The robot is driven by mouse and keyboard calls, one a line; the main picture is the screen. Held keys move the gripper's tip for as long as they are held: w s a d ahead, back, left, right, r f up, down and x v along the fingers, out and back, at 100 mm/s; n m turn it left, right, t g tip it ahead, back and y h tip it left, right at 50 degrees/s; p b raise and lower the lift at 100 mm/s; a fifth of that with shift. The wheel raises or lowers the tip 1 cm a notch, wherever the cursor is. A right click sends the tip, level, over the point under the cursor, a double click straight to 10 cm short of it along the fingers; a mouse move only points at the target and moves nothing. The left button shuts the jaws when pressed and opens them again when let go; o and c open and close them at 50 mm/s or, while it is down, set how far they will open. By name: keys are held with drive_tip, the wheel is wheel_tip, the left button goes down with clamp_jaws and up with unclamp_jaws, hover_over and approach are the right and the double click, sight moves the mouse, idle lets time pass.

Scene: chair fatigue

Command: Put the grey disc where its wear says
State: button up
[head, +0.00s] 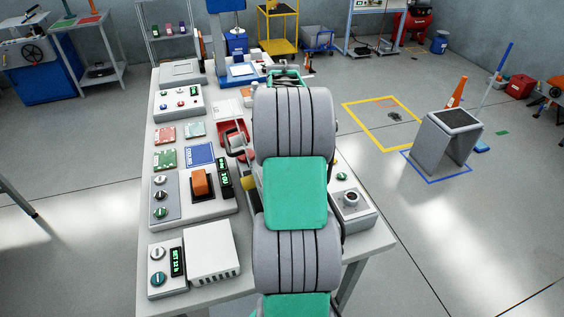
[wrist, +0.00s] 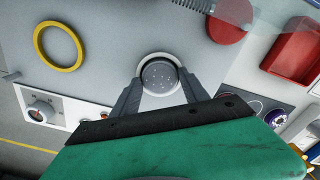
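A round grey disc (wrist: 160,76) with small dark dots on its face shows in the wrist view, with a pale rim around its far side. My gripper (wrist: 160,84) has its two fingers apart, one on each side of the disc, with the tips close to its edges. I cannot tell whether the fingers press on the disc or only flank it. In the head view my own arm hides the gripper and the disc.
A yellow ring (wrist: 58,46), a red disc (wrist: 228,28) and a red bin (wrist: 296,48) lie around the gripper. A control box with a dial (head: 351,200) stands at the bench's right edge. Control panels (head: 205,208), coloured cards (head: 165,158) and a blue COOLING plate (head: 199,154) fill the left side.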

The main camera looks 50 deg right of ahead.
drive_tip(key=c, duration=0.9)
drive_tip(key=shift+o, duration=0.2)
drive_tip(key=shift+r+p, duration=1.8)
drive_tip(key=shift+r, duration=0.75)
